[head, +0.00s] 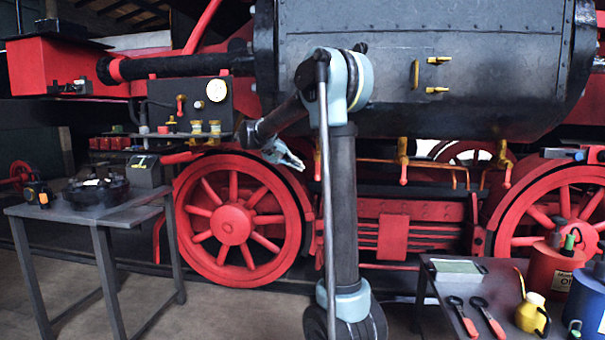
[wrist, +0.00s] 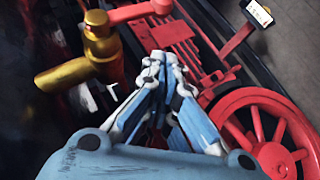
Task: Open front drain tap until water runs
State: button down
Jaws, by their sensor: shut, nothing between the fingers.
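My gripper (head: 287,158) is below the left part of the dark cylinder (head: 440,65), partly behind my own arm in the head view. In the wrist view my gripper (wrist: 165,60) is shut and empty, its fingertips close together. A brass tap (wrist: 100,42) with a red handle (wrist: 142,12) stands left of and beyond the fingertips there, apart from them. Under the cylinder the head view shows a brass tap (head: 403,150) in the middle and another (head: 503,153) at the right, both with red handles hanging down. A further tap is mostly hidden behind my arm. I see no running water.
A spoked red wheel (head: 235,225) is below my gripper, another (head: 560,215) at the right. A dark bench (head: 40,210) stands left. A table (head: 425,280) with tools and cans stands front right. Pipes and red slats (head: 393,235) lie under the cylinder.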

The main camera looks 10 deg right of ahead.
jog(key=v, duration=0.9)
jog(key=s+d+f+g+y, duration=0.1)
jog(key=s+d+f+y, duration=0.2)
jog(key=s, duration=0.4)
jog(key=s+d+f+n, duration=0.1)
jog(key=s+d+f, duration=0.35)
jog(key=s, duration=0.25)
jog(key=s+d+f+g+y, duration=0.1)
jog(key=s+d+f+y, duration=0.1)
jog(key=s+f, duration=0.4)
jog(key=s+a+f+y, duration=0.3)
jog(key=s+f+y, duration=0.2)
jog(key=s+f, duration=1.5)
jog(key=shift+s+y, duration=0.4)
jog(key=shift+s, duration=0.8)
jog(key=shift+d, duration=0.1)
